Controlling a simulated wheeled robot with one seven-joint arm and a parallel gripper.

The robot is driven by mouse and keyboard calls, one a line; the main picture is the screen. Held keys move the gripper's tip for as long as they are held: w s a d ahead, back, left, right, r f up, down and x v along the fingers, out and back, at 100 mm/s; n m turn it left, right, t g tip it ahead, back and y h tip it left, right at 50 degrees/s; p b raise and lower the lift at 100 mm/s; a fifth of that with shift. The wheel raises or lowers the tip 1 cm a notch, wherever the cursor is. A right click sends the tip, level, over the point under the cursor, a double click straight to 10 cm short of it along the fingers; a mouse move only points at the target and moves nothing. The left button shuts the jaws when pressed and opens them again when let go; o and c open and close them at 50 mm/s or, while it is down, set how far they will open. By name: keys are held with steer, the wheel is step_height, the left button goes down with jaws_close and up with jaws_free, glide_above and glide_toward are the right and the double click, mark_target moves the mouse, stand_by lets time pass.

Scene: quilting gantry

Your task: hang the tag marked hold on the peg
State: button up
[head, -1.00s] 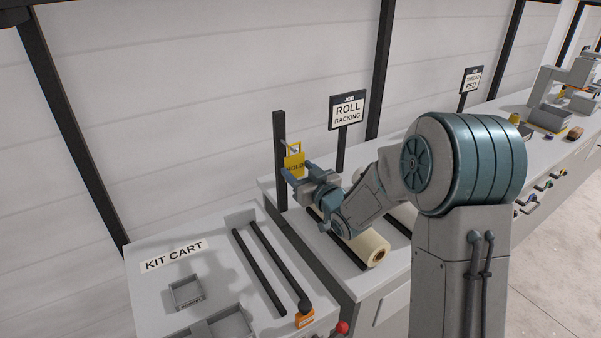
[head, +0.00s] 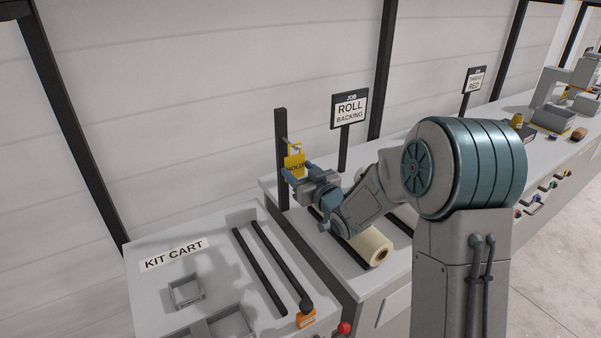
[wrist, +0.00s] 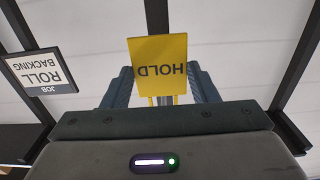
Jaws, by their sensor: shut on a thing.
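The yellow tag (head: 294,162) marked HOLD is upright in my gripper (head: 294,173), beside the dark post. In the wrist view the tag (wrist: 159,62) appears upside down between the two blue-grey fingers of my gripper (wrist: 163,85), which is shut on its lower part. The peg (head: 284,140) sticks out from the upper part of the dark post (head: 281,170). The open loop at the tag's top is at the peg's tip in the head view. I cannot tell whether the peg passes through the loop.
A ROLL BACKING sign (head: 350,110) stands to the right of the post, and a cream roll (head: 372,248) lies below my arm. The kit cart (head: 150,285), with trays, dark bars and an orange item (head: 306,319), is at the front left.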

stand_by(0.3)
steer(key=o, duration=1)
steer(key=shift+o, duration=0.2)
steer(key=s+d+f+m+g+h+b, duration=0.1)
steer(key=s+d+m+g+h+b, duration=0.1)
steer(key=s+d+h, duration=0.5)
steer(key=s+d+f+m+g+h+b, duration=0.1)
steer(key=s+d+f+m+g+h, duration=0.15)
steer(key=s+d, duration=0.8)
steer(key=s+d+m+g, duration=0.1)
steer(key=s+g, duration=0.6)
steer(key=s, duration=1.1)
steer(key=shift+d+f+m, duration=0.15)
steer(key=shift+f+m, duration=0.3)
steer(key=shift+m, duration=0.2)
steer(key=shift+g+h, duration=0.25)
